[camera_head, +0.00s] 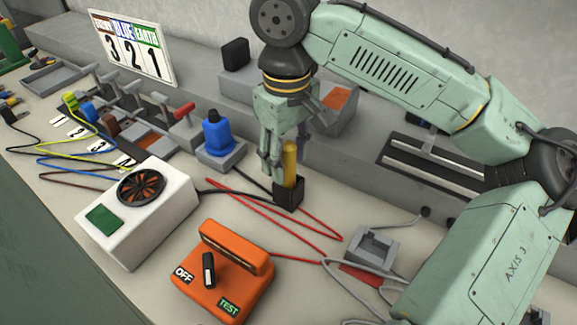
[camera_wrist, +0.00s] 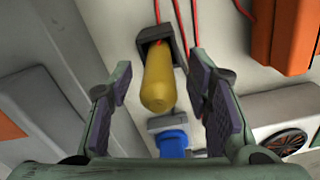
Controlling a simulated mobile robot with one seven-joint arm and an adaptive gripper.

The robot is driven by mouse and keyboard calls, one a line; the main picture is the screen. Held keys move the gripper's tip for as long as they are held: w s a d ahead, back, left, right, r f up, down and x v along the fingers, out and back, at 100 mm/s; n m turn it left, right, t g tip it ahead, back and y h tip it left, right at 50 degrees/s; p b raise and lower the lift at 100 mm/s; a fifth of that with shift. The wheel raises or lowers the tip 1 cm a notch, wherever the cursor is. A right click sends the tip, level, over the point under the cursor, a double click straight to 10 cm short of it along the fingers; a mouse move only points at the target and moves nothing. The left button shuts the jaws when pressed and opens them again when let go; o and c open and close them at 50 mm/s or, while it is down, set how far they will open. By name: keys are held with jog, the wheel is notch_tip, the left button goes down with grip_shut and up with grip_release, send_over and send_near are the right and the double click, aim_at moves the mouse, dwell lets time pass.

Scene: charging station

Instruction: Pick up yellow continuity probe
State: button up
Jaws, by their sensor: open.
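The yellow continuity probe (camera_head: 289,160) stands upright in a small dark holder (camera_head: 288,194) on the bench. In the wrist view the probe (camera_wrist: 159,82) points toward the camera, with its lower end in the dark holder (camera_wrist: 152,36). My gripper (camera_head: 275,160) is above the holder, with its fingers down beside the probe. In the wrist view my gripper (camera_wrist: 165,100) is open, one finger on each side of the probe, with gaps showing. The probe's tip is hidden in the holder.
An orange OFF/TEST box (camera_head: 222,280) and a white box with a fan (camera_head: 140,215) stand in front. A blue plug (camera_head: 215,133) in a grey socket is to the left. Red leads (camera_head: 290,222) lie around the holder. A grey cradle (camera_head: 373,247) is to the right.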

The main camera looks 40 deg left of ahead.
aim_at(288, 168)
jog(key=shift+f, duration=1.5)
jog(key=shift+c, duration=0.2)
grip_shut()
